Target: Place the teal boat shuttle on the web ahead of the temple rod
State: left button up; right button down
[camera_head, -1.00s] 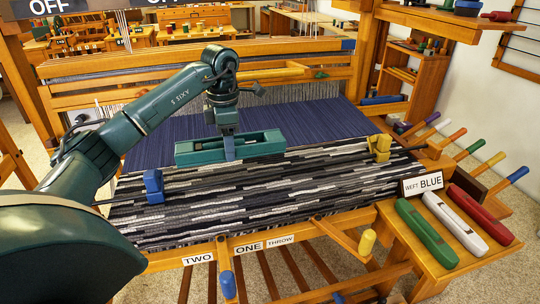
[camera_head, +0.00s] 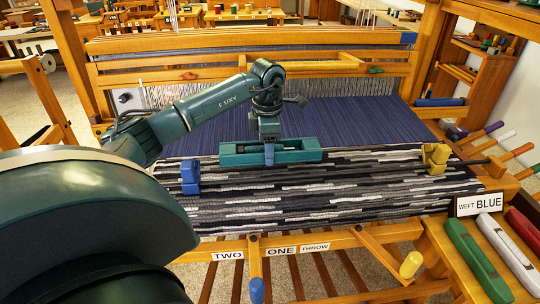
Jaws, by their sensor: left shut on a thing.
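The teal boat shuttle (camera_head: 305,155) lies level across the loom at the line where the dark blue warp (camera_head: 350,115) meets the striped web (camera_head: 330,195). My left gripper (camera_head: 269,155) reaches down from above and is shut on the middle of the shuttle. I cannot tell whether the shuttle's underside touches the web. The temple rod shows as a blue block (camera_head: 190,178) at the web's left side and a yellow block (camera_head: 435,157) at its right, both nearer to me than the shuttle. My right gripper is not in view.
The loom's front beam (camera_head: 345,240) carries "TWO", "ONE" and "THROW" labels.

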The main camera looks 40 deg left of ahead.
pick_arm(q)
notch_tip(320, 180, down, 3)
jog(key=shift+r, duration=0.2)
jog(key=shift+f, duration=0.2)
jog(key=shift+f, duration=0.1)
jog(key=o, duration=1.1)
notch_tip(320, 180, up, 12)
jog(key=shift+r, duration=0.15)
